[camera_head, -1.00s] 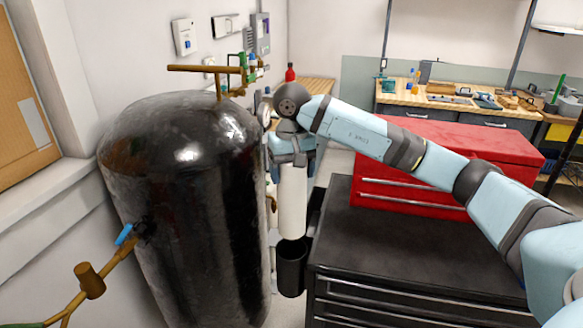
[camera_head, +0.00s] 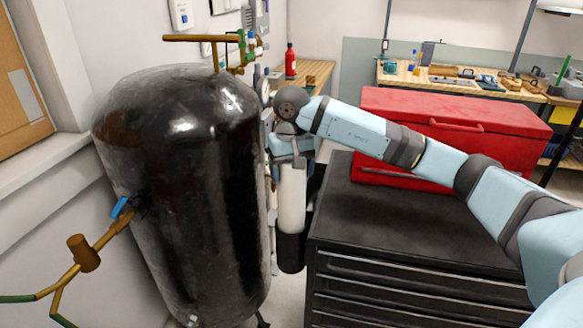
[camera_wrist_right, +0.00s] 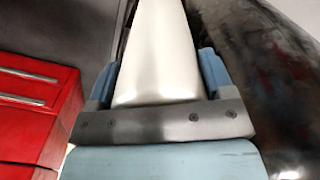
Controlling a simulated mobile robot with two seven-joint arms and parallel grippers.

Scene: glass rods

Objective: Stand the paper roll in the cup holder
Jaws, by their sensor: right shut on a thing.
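The paper roll (camera_head: 292,198) is a white upright cylinder between the black tank and the black tool cabinet. My right gripper (camera_head: 291,158) is shut on its upper part. In the right wrist view, the roll (camera_wrist_right: 158,62) lies between the two blue fingers of the gripper (camera_wrist_right: 160,82). The cup holder (camera_head: 291,254) is a black cylinder at the cabinet's left side. The roll's lower end meets the holder's rim in the head view. The holder's inside is hidden, so I cannot tell how deep the roll sits. My left gripper is out of view.
The large black tank (camera_head: 185,190) stands close on the left of the roll. The black tool cabinet (camera_head: 420,240) is close on the right, with a red toolbox (camera_head: 460,135) on it. A red bottle (camera_head: 291,62) stands on the bench behind.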

